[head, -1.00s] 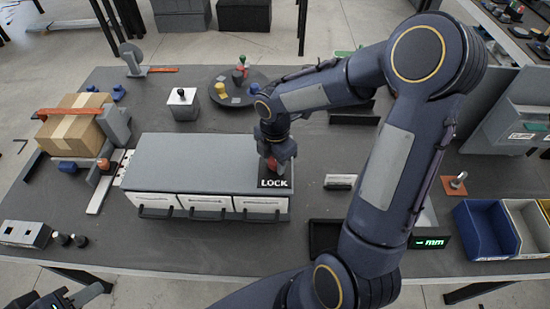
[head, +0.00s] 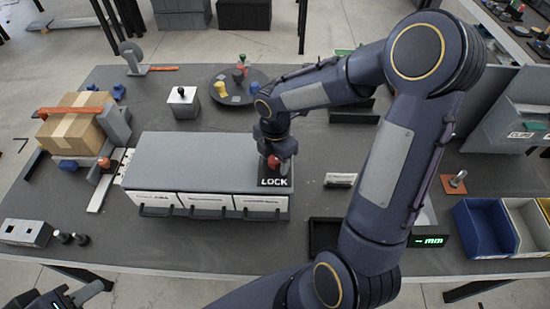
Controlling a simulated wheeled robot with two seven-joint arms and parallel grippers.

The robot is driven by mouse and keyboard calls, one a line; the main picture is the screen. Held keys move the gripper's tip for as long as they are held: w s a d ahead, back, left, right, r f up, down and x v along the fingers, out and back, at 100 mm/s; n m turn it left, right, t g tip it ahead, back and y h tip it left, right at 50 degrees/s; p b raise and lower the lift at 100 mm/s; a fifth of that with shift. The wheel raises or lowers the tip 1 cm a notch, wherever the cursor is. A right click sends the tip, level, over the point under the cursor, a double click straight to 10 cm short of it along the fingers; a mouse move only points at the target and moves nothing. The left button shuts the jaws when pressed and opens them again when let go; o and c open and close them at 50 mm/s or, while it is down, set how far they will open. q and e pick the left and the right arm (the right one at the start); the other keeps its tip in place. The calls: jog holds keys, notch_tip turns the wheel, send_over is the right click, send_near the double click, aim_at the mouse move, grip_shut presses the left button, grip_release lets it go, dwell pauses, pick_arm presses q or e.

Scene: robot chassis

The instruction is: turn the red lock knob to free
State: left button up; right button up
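The red lock knob (head: 273,161) shows on the right end of the grey drawer cabinet (head: 195,160), just behind the white word LOCK (head: 272,182) on a black plate. My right gripper (head: 276,158) points down at the knob from above and behind. Its fingers are small and dark here, and I cannot tell whether they grip the knob or only stand around it. The knob's angle is too small to read. My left gripper (head: 58,300) is at the bottom left corner, far from the cabinet and partly cut off by the frame edge.
Three white drawers (head: 205,202) at the cabinet front look shut. A cardboard box (head: 75,125) sits in a clamp at left. A dark round turntable (head: 238,87) with small items stands behind. Blue and white bins (head: 482,230) stand at right. My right arm hides much of the table.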

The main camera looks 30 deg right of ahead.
aim_at(275, 159)
jog(key=shift+r, duration=0.1)
notch_tip(275, 159, up, 7)
jog(key=shift+b, duration=0.3)
jog(key=shift+r, duration=0.3)
jog(key=shift+s+r, duration=0.1)
jog(key=shift+s, duration=0.05)
jog(key=s+a+r+m+t+y, duration=0.2)
jog(key=s+m, duration=0.6)
jog(key=m, duration=0.3)
jog(key=s+a+r+m+t+y, duration=0.1)
jog(key=s+a+r+m+t, duration=0.1)
jog(key=s+m, duration=0.6)
jog(key=m+t, duration=0.1)
jog(key=m, duration=0.2)
jog(key=shift+s+m+t+y, duration=0.3)
jog(key=shift+s+y, duration=0.05)
jog(key=shift+y, duration=0.05)
